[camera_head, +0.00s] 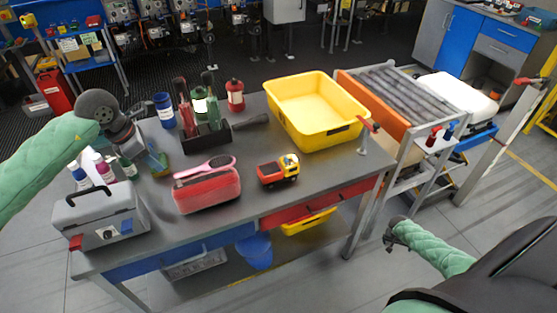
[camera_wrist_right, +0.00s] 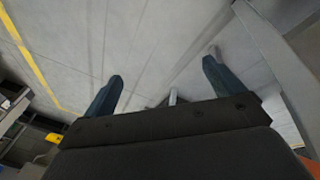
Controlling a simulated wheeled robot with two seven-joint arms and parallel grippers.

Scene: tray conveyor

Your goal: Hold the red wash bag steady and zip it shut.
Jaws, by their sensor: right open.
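The red wash bag (camera_head: 207,192) lies on the grey workbench near its front edge, left of centre. A pale line runs along its upper front side; whether the zip is open is too small to tell. My left gripper (camera_head: 158,165) hangs over the bench behind and left of the bag, apart from it. Its fingers point down near some bottles, and their gap is unclear. My right gripper (camera_head: 389,238) is off the bench, beyond its right front corner. In the right wrist view its two fingers (camera_wrist_right: 160,85) are spread and empty above the floor.
A dark bottle caddy (camera_head: 207,136) and a yellow tub (camera_head: 318,110) are behind. Bench is clear right of the truck.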

